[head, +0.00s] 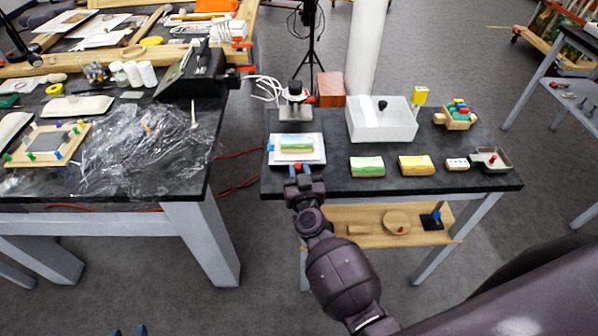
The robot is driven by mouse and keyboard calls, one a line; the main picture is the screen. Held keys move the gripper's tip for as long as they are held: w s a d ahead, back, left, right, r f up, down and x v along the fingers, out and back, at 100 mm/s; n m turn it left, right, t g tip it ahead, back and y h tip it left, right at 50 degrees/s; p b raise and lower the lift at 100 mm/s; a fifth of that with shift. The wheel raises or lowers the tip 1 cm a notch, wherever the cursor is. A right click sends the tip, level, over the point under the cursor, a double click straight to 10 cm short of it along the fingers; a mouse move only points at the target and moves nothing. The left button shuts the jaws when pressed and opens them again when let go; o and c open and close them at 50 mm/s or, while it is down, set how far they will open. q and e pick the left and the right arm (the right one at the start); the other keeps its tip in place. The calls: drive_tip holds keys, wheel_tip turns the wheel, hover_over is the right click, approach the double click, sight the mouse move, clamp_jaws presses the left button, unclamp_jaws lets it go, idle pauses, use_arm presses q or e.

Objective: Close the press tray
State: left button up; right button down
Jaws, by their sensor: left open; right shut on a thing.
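The press tray (316,159) is a flat white tray at the left of the right-hand black table. A painted block (297,144) with a green and yellow top lies on it. The press (295,95), grey with a black knob on top, stands right behind the tray.
A white bin (382,124) stands right of the press, with a reddish-brown box (331,89) behind. Painted blocks (367,167) (416,165) and a grey tray (492,160) line the front right. A wooden shelf (375,238) is below. Plastic film (150,150) covers part of the left table.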

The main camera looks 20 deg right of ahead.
drive_tip(key=shift+w+d, duration=0.25)
drive_tip(key=shift+w, duration=0.6)
drive_tip(key=shift+w+d, duration=0.25)
drive_tip(key=shift+w, duration=0.55)
drive_tip(key=c, duration=0.9)
unclamp_jaws()
drive_tip(key=s, duration=0.3)
drive_tip(key=s+a, duration=0.1)
drive_tip(key=s, duration=0.3)
drive_tip(key=s+p, duration=0.1)
drive_tip(key=s, duration=0.2)
drive_tip(key=shift+s+a, duration=0.15)
drive_tip(key=shift+s, duration=0.25)
